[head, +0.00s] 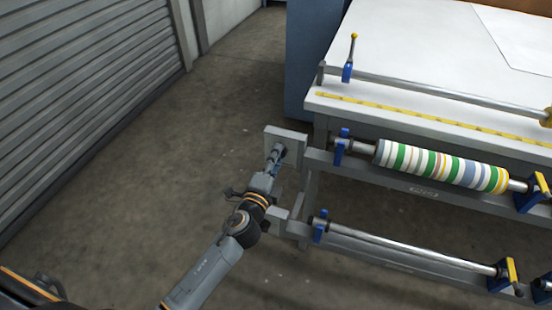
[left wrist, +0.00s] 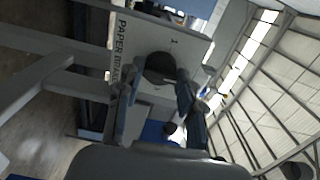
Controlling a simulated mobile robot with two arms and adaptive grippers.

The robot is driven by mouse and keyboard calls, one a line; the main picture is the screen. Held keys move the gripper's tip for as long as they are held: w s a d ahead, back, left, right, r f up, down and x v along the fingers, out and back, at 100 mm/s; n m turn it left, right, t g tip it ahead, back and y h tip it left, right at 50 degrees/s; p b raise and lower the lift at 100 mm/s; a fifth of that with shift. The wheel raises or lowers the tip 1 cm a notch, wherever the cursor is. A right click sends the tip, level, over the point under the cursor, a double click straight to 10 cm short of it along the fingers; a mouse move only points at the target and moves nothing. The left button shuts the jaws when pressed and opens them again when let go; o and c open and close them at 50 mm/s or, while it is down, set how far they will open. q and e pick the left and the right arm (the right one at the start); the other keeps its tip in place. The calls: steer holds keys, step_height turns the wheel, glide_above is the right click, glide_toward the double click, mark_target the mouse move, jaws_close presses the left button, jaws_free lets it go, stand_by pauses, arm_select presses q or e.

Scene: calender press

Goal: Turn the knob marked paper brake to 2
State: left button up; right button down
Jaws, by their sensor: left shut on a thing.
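The paper brake knob (left wrist: 160,68) is dark and round on a light plate (left wrist: 190,42) in the left wrist view. The words PAPER BRAKE run along the plate's left edge, and a small mark shows above the knob. In the head view the plate (head: 287,134) stands at the left end of the press's upper rail. My left gripper (head: 277,152) reaches it from below. In the left wrist view its fingers (left wrist: 158,95) are on either side of the knob, shut on it. The knob's pointer setting cannot be read. My right gripper is not in view.
A striped paper roll (head: 440,166) sits on the upper rail, with a bare steel bar (head: 410,248) below. A white table (head: 420,50) with a yellow ruler stands behind. A shutter door (head: 80,90) is at left; the floor between is clear.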

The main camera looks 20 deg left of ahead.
arm_select(q)
steer(key=o, duration=1.2)
steer(key=s, duration=1.2)
steer(key=shift+a, duration=0.2)
